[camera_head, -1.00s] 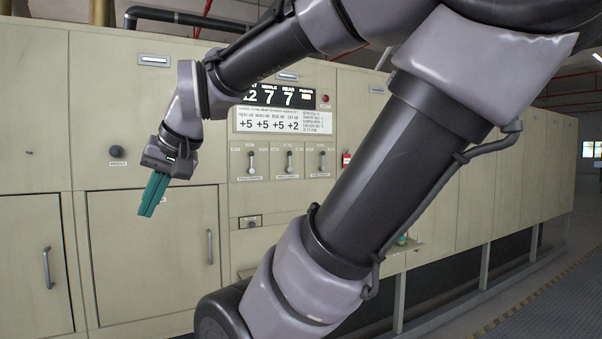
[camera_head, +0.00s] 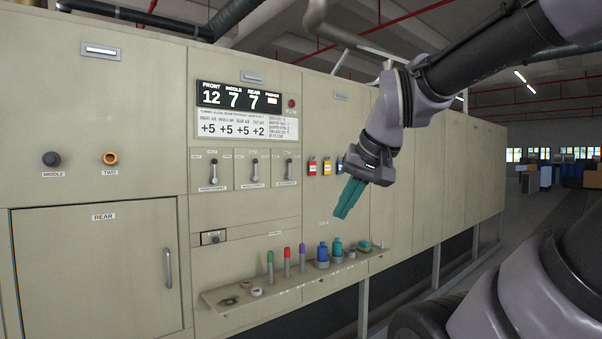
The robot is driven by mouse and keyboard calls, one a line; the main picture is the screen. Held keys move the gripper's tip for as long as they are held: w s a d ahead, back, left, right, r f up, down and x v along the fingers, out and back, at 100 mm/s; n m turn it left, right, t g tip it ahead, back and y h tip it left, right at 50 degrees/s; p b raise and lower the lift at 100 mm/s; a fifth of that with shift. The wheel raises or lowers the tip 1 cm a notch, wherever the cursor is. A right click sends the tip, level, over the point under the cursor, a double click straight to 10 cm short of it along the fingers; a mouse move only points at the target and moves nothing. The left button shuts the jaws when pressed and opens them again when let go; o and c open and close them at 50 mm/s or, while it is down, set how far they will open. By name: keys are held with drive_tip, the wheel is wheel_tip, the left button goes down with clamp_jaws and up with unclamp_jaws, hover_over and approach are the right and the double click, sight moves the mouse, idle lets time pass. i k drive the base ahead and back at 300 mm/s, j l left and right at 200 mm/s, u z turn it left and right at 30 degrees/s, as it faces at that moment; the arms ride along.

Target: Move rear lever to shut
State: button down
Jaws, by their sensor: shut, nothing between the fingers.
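Three small levers sit in a row on the beige furnace panel: a left lever (camera_head: 213,172), a middle lever (camera_head: 254,171) and a right lever (camera_head: 289,169). All three stand roughly upright in their slots. The small labels by the levers are too small to read surely, so the picture alone does not name the rear one. The display above runs front, middle, rear from left to right. My gripper (camera_head: 343,211) has its teal fingers together, empty, pointing down and left. It is to the right of the levers and apart from them.
The display (camera_head: 240,97) reads 12, 7, 7. Red (camera_head: 312,168) and yellow (camera_head: 326,167) padlock-like tags hang right of the levers. The panel face before the levers is clear.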

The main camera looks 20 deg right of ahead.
sight(288, 176)
drive_tip(key=z, duration=0.2)
drive_tip(key=i+j+u, duration=0.15)
drive_tip(key=i, duration=0.35)
drive_tip(key=i+j+u, duration=0.15)
drive_tip(key=i, duration=0.4)
